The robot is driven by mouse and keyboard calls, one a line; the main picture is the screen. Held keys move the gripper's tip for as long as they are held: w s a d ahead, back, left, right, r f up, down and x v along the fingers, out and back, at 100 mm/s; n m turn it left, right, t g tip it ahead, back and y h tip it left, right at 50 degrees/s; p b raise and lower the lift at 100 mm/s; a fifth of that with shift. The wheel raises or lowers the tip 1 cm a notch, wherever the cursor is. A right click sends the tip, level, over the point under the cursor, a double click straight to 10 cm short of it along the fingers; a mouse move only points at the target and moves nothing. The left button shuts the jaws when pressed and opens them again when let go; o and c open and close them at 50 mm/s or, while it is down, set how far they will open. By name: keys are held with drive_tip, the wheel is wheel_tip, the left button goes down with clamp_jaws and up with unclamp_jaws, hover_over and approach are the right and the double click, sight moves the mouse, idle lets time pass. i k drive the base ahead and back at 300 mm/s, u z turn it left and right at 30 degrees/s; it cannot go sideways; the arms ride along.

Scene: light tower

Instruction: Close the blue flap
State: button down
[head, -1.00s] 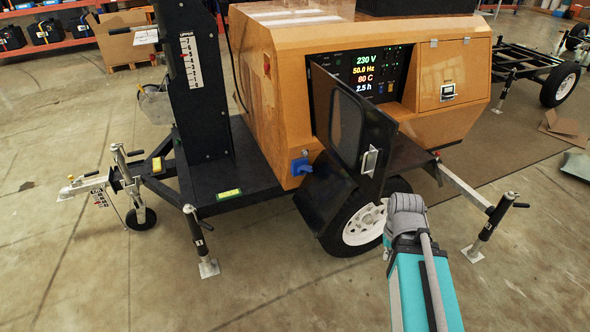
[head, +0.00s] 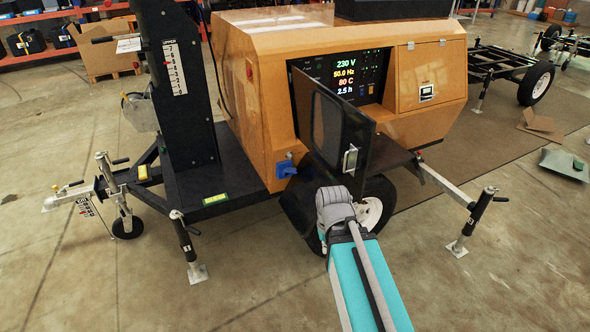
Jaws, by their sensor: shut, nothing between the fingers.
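The blue flap (head: 286,168) is a small part of a blue socket low on the near side corner of the orange generator housing (head: 240,100). It is too small to tell how far it stands open. My arm, with a teal link and a grey joint, reaches up from the bottom of the head view. Its grey joint is in front of the trailer wheel, below and right of the blue flap in the picture. My gripper is not visible; no fingers show beyond the grey joint.
A black panel door (head: 330,118) with a silver handle stands open, right of the blue flap. A black fender and wheel (head: 374,210) sit below. Stabiliser legs (head: 188,245) stand on both sides. The floor in front is clear.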

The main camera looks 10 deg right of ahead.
sight(289, 170)
drive_tip(key=u, duration=0.1)
drive_tip(key=i, duration=1)
drive_tip(key=z, duration=0.1)
